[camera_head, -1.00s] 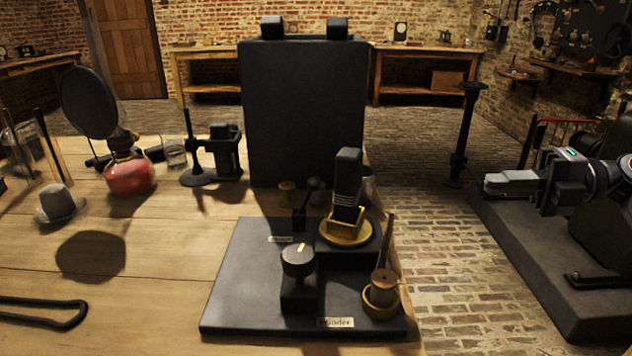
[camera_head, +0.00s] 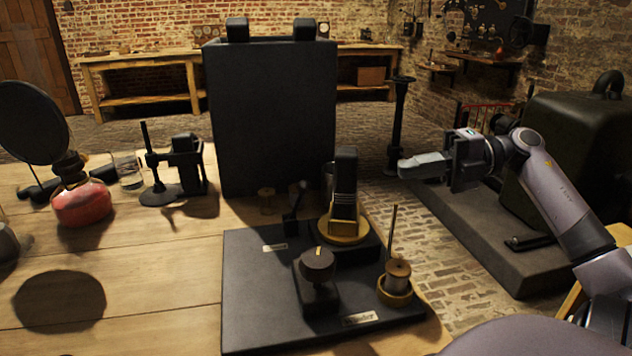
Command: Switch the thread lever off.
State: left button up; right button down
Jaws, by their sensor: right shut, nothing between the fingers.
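A black winder board (camera_head: 250,300) lies on the wooden table. It bears a small dark lever (camera_head: 292,213) that leans up to the right at its back left, near a small plate too blurred to read. I cannot tell for sure that this is the thread lever. A dark round knob (camera_head: 317,262) with a yellow mark stands in front, a black block on a brass disc (camera_head: 343,230) behind, and a spool (camera_head: 397,275) on a rod at right. My right gripper (camera_head: 404,168) is shut and empty, right of the board, apart from it and pointing left. My left gripper is out of view.
A large black box (camera_head: 270,120) stands behind the board. A red flask (camera_head: 80,205), a round dark disc (camera_head: 32,122) and a small stand (camera_head: 180,170) are on the left. The table left of the board has bare wood. A black post (camera_head: 398,125) stands beyond my gripper.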

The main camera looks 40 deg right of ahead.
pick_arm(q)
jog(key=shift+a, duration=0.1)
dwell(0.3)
pick_arm(e)
jog(key=b, duration=0.2)
send_near(297, 201)
jog(key=shift+w+a+r, duration=0.9)
jog(key=shift+w+a, duration=0.2)
jog(key=shift+w+a+f, duration=0.1)
jog(key=shift+w+a, duration=0.3)
jog(key=shift+a, duration=0.15)
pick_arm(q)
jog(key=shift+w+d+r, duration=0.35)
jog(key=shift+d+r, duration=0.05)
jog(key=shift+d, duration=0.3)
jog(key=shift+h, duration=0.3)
